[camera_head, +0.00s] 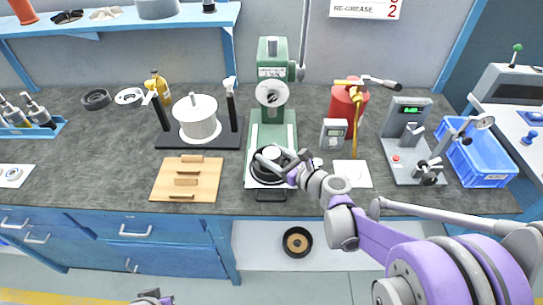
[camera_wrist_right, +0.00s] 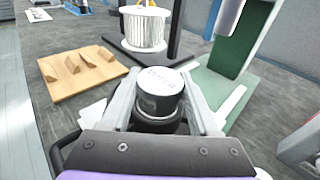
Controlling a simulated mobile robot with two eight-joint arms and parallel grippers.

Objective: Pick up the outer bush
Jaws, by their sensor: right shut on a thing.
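The outer bush, as far as I can tell, is a shiny metal cylinder (camera_wrist_right: 160,92) with a pale flat top, in the middle of the right wrist view. In the head view its pale top (camera_head: 272,152) shows above a black round part on the green press. My right gripper (camera_head: 272,162) is shut on it, with one grey finger on each side, as the right wrist view (camera_wrist_right: 162,105) shows. The bush is upright; whether it touches what is below is hidden. A small grey and purple piece of my left arm (camera_head: 150,299) shows at the bottom edge; its fingers are not clear.
The green press (camera_head: 273,95) stands right behind the bush. A wooden board (camera_head: 205,180) and a white cylinder on a black stand (camera_head: 196,118) are to the left. A red canister (camera_head: 345,103), a grey meter (camera_head: 333,134) and a blue crate (camera_head: 478,160) are to the right.

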